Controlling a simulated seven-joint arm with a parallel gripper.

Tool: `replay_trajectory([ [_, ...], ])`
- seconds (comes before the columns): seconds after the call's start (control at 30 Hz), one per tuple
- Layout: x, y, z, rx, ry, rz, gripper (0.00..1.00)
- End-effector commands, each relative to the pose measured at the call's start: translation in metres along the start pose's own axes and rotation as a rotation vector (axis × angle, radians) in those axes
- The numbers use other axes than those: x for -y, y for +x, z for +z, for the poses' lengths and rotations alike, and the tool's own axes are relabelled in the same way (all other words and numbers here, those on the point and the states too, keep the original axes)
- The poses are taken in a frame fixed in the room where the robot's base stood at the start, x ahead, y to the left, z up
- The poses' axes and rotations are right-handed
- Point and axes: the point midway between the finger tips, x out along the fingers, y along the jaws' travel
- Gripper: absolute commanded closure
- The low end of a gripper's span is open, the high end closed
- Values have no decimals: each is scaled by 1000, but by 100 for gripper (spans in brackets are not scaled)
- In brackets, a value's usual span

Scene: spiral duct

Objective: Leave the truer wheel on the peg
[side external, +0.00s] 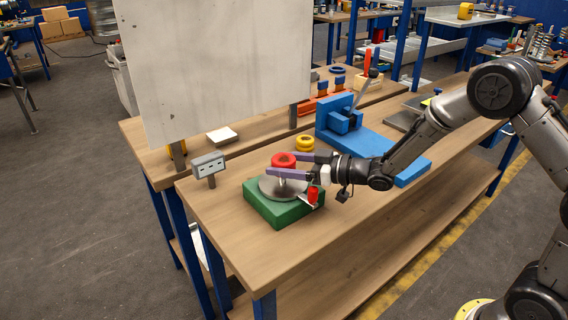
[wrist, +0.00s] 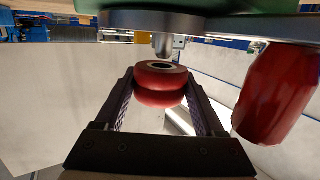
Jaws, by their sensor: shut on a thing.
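A red wheel (side external: 283,159) is held between the two purple fingers of my gripper (side external: 281,166), above a round grey metal plate (side external: 272,188) on a green base (side external: 266,207). In the wrist view the red wheel (wrist: 160,80) sits between the fingertips (wrist: 161,88), its bore facing a short metal peg (wrist: 163,44) on the plate. I cannot tell whether the peg enters the bore. A yellow wheel (side external: 305,144) lies on the bench behind.
A small grey display (side external: 208,165) stands left of the base. A red handle (side external: 313,195) sits at the base's right, close to my gripper. A blue fixture (side external: 345,125) stands behind, and a large white panel (side external: 215,60) rises at the back left. The front bench is clear.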

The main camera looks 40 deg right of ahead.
Motion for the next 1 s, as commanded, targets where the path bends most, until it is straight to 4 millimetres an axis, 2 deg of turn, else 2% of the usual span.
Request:
replay_trajectory([
  [0.57, 0, 2, 9, 1, 0, 0, 93],
  [1.0, 0, 0, 0, 1, 0, 0, 93],
])
